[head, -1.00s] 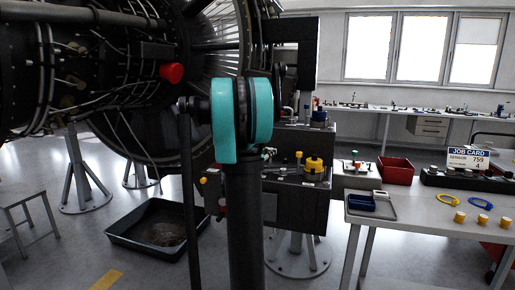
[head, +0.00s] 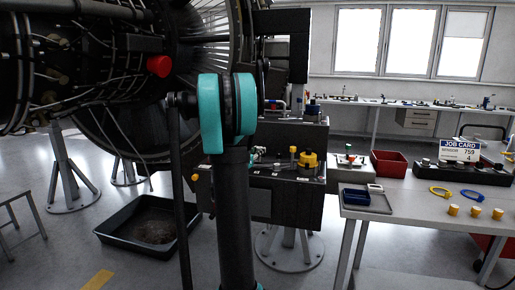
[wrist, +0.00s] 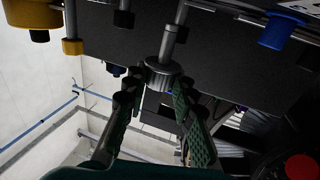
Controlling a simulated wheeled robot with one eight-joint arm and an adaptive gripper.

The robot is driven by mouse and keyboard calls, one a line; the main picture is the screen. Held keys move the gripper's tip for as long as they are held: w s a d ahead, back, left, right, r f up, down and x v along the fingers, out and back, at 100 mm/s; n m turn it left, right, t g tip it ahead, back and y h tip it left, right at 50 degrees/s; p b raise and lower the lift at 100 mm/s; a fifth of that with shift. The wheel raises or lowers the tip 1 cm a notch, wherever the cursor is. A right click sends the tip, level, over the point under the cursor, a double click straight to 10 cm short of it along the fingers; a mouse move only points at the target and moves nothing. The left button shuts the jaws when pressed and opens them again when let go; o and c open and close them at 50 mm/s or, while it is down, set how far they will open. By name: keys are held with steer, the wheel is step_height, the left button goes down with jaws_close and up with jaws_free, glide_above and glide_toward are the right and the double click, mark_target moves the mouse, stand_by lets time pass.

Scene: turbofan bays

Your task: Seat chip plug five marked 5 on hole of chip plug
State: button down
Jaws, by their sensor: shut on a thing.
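My gripper (wrist: 160,90) has two dark green ribbed fingers in the wrist view. They are closed around a grey ribbed plug (wrist: 162,72), with a metal stem (wrist: 172,35) rising from it towards the dark box. No number is readable on the plug, so I cannot confirm it is the one marked 5. I cannot tell whether the plug sits in a hole or only near the box; no empty hole is clear. In the head view my own arm stands in front and hides the gripper.
The dark equipment box (head: 290,200) carries a yellow knob (head: 307,160) and other fittings. A yellow cap (wrist: 73,47) and a blue cap (wrist: 278,32) flank the plug in the wrist view. A black drip tray (head: 120,245) lies on the floor. A worktable (head: 410,205) stands at right.

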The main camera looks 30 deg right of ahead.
steer(key=shift+f, duration=1.2)
steer(key=shift+f, duration=2.3)
stand_by(1.9)
steer(key=c, duration=1.2)
jaws_free()
steer(key=shift+o, duration=0.8)
steer(key=shift+o, duration=1.4)
steer(key=shift+r, duration=3.5)
